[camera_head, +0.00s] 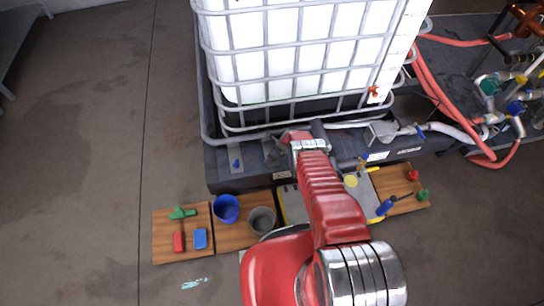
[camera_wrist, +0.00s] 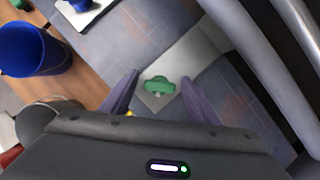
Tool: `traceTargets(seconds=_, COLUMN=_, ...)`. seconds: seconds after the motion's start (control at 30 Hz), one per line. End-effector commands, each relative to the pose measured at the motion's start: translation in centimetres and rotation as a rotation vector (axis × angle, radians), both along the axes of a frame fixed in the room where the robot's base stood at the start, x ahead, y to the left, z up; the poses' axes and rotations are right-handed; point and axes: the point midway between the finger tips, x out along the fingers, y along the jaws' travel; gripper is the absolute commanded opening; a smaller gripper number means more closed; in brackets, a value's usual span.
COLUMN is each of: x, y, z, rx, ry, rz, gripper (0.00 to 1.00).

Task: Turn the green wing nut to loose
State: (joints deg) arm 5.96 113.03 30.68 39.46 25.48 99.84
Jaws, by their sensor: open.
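The green wing nut (camera_wrist: 158,86) sits on a pale grey plate (camera_wrist: 193,52) in the wrist view. My gripper (camera_wrist: 159,78) is open, with one dark finger on each side of the wing nut. The wing's long side runs roughly from finger to finger, with a gap at each end. I cannot tell whether the fingertips are level with it. In the head view my gripper (camera_head: 292,138) is at the dark base below the white tank, and my arm hides the green wing nut there.
A blue wing nut (camera_head: 237,163) stands on another plate to the left. Below the base are a blue bucket (camera_head: 227,209), a grey bucket (camera_head: 262,220) and wooden boards (camera_head: 164,228) with small coloured pieces. The tank's metal cage (camera_head: 300,76) rises close behind my gripper.

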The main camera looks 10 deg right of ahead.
Motion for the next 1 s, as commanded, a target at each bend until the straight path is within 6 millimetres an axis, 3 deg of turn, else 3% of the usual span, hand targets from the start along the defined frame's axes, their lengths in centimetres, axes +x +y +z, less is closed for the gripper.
traceTargets(seconds=0.17, x=0.01, y=0.01, z=0.02, rx=0.000, ry=0.000, rz=0.000, gripper=0.55)
traceTargets(seconds=0.73, x=0.02, y=-0.01, z=0.03, rx=0.000, ry=0.000, rz=0.000, gripper=0.15)
traceTargets(seconds=1.0, x=0.10, y=0.02, z=-0.02, rx=0.001, ry=-0.002, rz=0.027, gripper=0.14)
